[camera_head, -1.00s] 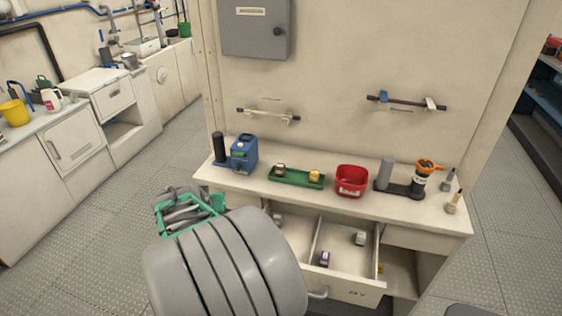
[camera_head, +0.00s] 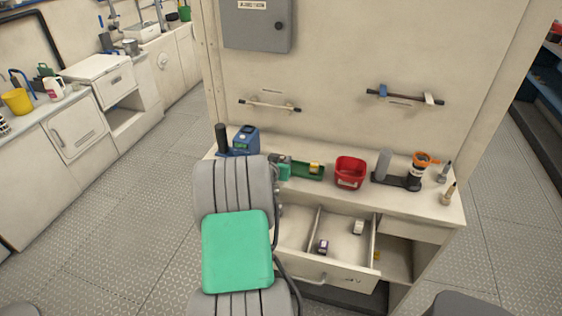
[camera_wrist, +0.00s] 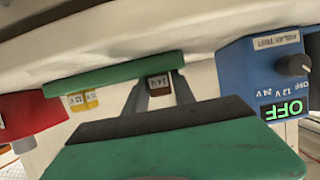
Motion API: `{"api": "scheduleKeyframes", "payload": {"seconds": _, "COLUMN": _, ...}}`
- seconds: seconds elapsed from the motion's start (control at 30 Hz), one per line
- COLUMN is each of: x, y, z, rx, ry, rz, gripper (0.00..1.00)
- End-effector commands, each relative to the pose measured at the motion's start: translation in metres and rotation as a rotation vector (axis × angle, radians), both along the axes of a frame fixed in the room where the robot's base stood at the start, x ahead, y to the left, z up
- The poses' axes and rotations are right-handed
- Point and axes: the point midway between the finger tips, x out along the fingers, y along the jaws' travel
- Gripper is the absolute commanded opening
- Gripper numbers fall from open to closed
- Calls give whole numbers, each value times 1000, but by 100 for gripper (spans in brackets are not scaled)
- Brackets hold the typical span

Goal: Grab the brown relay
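The brown relay (camera_wrist: 158,84), marked 24V, sits at the green tray (camera_wrist: 110,74) in the wrist view, which shows the scene upside down. My gripper (camera_wrist: 160,92) is open, with one dark finger on each side of the brown relay. I cannot tell whether the fingers touch it. In the head view my gripper (camera_head: 284,168) is over the left end of the green tray (camera_head: 308,174), and my arm and gripper hide the brown relay there. A yellow relay (camera_head: 314,167) sits on the tray to the right; it also shows in the wrist view (camera_wrist: 84,100).
A blue tester (camera_head: 245,141) stands left of the tray; its display reads OFF in the wrist view. A red bin (camera_head: 350,173) stands right of the tray. An open drawer (camera_head: 340,277) below holds a white relay (camera_head: 358,227) and a purple relay (camera_head: 322,247).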

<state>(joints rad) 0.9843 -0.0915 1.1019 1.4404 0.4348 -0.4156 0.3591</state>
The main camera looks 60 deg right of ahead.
Motion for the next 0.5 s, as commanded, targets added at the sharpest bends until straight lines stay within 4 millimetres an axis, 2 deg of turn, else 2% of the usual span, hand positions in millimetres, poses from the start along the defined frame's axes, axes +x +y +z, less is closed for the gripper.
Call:
{"api": "scheduleKeyframes", "payload": {"seconds": 0.07, "x": 0, "y": 0, "z": 0, "rx": 0, "ry": 0, "rz": 0, "gripper": 30}}
{"api": "scheduleKeyframes", "payload": {"seconds": 0.43, "x": 0, "y": 0, "z": 0, "rx": 0, "ry": 0, "rz": 0, "gripper": 0}}
{"api": "scheduleKeyframes", "payload": {"seconds": 0.5, "x": 0, "y": 0, "z": 0, "rx": 0, "ry": 0, "rz": 0, "gripper": 0}}
